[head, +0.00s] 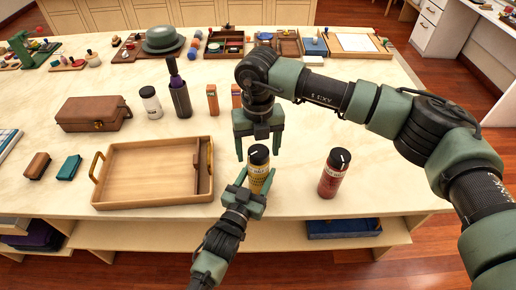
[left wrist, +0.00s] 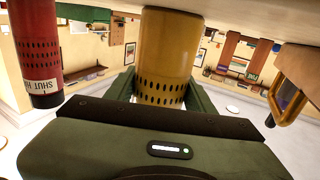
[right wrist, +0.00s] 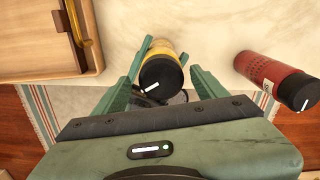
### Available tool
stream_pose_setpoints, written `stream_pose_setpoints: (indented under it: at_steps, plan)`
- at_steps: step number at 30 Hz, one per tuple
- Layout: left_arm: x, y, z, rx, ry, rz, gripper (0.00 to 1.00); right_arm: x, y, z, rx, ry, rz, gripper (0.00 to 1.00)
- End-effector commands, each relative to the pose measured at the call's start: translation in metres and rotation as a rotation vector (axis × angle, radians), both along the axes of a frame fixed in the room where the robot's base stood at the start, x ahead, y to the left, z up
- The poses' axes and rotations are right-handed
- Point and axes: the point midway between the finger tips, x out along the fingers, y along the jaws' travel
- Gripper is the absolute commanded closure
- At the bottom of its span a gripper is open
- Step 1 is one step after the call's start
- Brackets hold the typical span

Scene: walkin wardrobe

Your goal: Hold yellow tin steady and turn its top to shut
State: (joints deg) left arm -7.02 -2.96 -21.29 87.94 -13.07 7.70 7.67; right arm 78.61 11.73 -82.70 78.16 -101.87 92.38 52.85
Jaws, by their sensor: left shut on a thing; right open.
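The yellow tin (head: 257,183) stands upright near the table's front edge, with a black top (head: 259,155) that bears a white mark. My left gripper (head: 247,192) is shut around the tin's body from the front; the tin fills the left wrist view (left wrist: 165,50) between its fingers. My right gripper (head: 259,153) is open and points down over the tin. In the right wrist view the black top (right wrist: 160,76) lies between its spread fingers, with a gap on each side. The white mark shows there as a slanted line.
A red tin (head: 331,178) with a black top stands to the right. A wooden tray (head: 145,202) with gold handles lies to the left. Behind stand a dark bottle (head: 180,98), a white jar (head: 150,104) and a brown case (head: 92,114). The table between the tins is clear.

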Motion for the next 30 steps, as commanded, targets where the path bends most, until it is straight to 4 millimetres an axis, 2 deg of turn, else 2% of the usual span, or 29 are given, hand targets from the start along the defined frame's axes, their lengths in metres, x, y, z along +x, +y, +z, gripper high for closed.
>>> stream_pose_setpoints:
  at_steps: [1, 7, 21, 24, 30]
  plan:
    - [-0.002, 0.001, -0.007, 0.006, 0.015, 0.001, 0.98, 0.0, 0.0, -0.001, -0.001, 0.0, -0.001, 0.28]
    - [-0.002, 0.001, -0.008, 0.007, 0.016, 0.001, 0.98, 0.001, -0.001, 0.01, 0.0, -0.004, -0.001, 0.28]
    - [-0.002, 0.001, -0.008, 0.007, 0.017, 0.001, 0.98, -0.001, 0.0, 0.101, 0.001, -0.004, 0.0, 0.28]
    - [-0.002, 0.001, -0.008, 0.007, 0.017, 0.001, 0.98, -0.001, 0.0, 0.113, 0.0, -0.004, -0.001, 0.28]
    - [-0.002, 0.001, -0.008, 0.007, 0.017, 0.001, 0.98, -0.002, 0.0, 0.121, 0.0, -0.001, 0.0, 0.28]
